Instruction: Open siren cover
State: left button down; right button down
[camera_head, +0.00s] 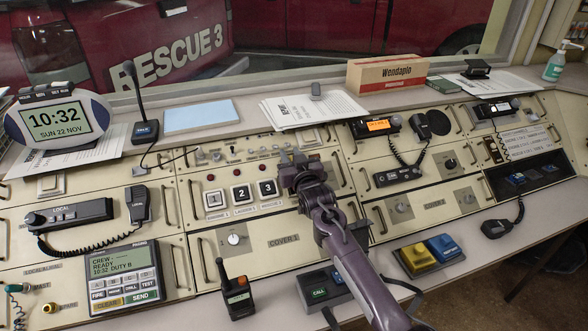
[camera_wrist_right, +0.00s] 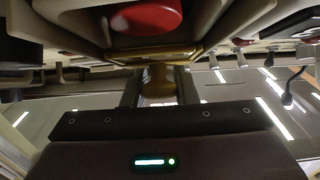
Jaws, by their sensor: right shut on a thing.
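My right gripper (camera_head: 292,160) reaches the upper middle of the console, just right of the buttons numbered 1, 2 and 3. In the right wrist view its two fingers (camera_wrist_right: 158,88) are shut on a small yellowish tab (camera_wrist_right: 158,78). The tab joins the amber edge of the siren cover (camera_wrist_right: 155,54). A round red button (camera_wrist_right: 146,18) shows just beyond that edge. In the head view my gripper hides the cover and red button, and I cannot tell how far the cover is raised. My left gripper is not in view.
Numbered buttons (camera_head: 241,193) sit left of my right gripper. A cardboard box (camera_head: 387,74) and papers (camera_head: 312,108) lie on the ledge behind. A handheld radio (camera_head: 237,296) stands in front, and yellow and blue pedals (camera_head: 429,254) sit right of my right arm.

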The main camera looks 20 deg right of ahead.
jog(key=c, duration=1.4)
grip_release()
jog(key=shift+s, duration=0.1)
jog(key=shift+s+d+b, duration=0.1)
jog(key=shift+s+b, duration=0.2)
jog(key=shift+s, duration=3.55)
